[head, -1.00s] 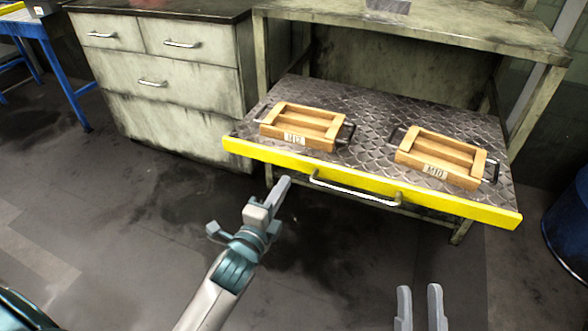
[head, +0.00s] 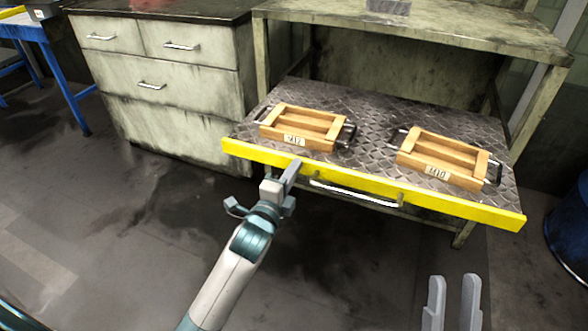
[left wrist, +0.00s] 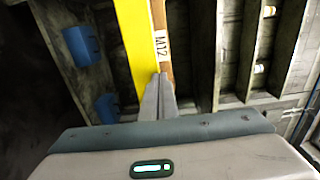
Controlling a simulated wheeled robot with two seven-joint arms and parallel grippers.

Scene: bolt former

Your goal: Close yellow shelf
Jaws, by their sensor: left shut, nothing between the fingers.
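The yellow shelf is pulled out from under the bench, with a yellow front edge (head: 440,204) and a diamond-plate top (head: 370,120). A metal bar handle (head: 355,194) is on its front. My left gripper (head: 293,168) is shut and empty, with its fingertips at the yellow edge, left of the handle; I cannot tell whether they touch it. In the left wrist view the shut fingers (left wrist: 158,90) overlap the border between the yellow edge (left wrist: 135,45) and a wooden box labelled M12 (left wrist: 160,40). My right gripper (head: 452,285) is open and empty, low in front of the shelf.
Two wooden boxes with metal handles, the left one (head: 302,126) and the right one (head: 443,158), stand on the shelf. A drawer cabinet (head: 165,85) stands to the left. A blue barrel (head: 570,235) is at the right edge. The floor in front is clear.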

